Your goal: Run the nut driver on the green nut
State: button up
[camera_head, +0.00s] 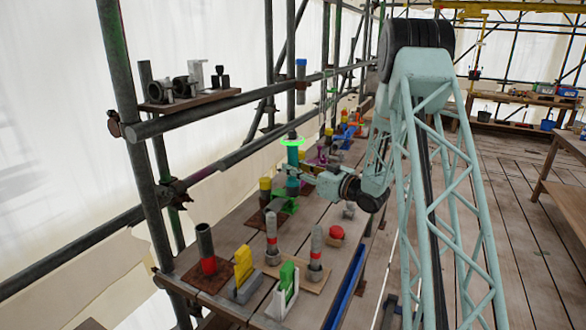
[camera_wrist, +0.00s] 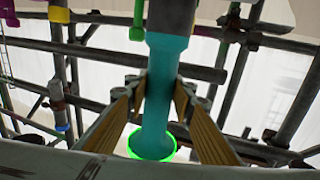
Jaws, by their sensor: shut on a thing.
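My gripper (camera_head: 297,168) is shut on a teal cylindrical tool (camera_head: 292,156), likely the nut driver, which stands about upright above the bench. In the wrist view the gripper (camera_wrist: 158,100) has its two tan-padded fingers on either side of the teal shaft (camera_wrist: 157,90). A bright green ring (camera_head: 292,142) circles the tool near its top in the head view. The ring also shows at the shaft's lower end in the wrist view (camera_wrist: 152,157). I cannot tell whether this ring is the green nut. A dark part (camera_wrist: 170,18) joins the shaft's other end.
Below the tool are a green fixture (camera_head: 284,205) and a yellow-topped post (camera_head: 265,190). Grey posts with red bands, a yellow block (camera_head: 243,265) and a green block (camera_head: 287,275) stand on the near bench. Scaffold tubes (camera_head: 190,118) and a small shelf (camera_head: 190,101) lie left.

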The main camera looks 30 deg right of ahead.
aim_at(297, 150)
jog(key=shift+r+p, duration=1.1)
jog(key=shift+r, duration=2.5)
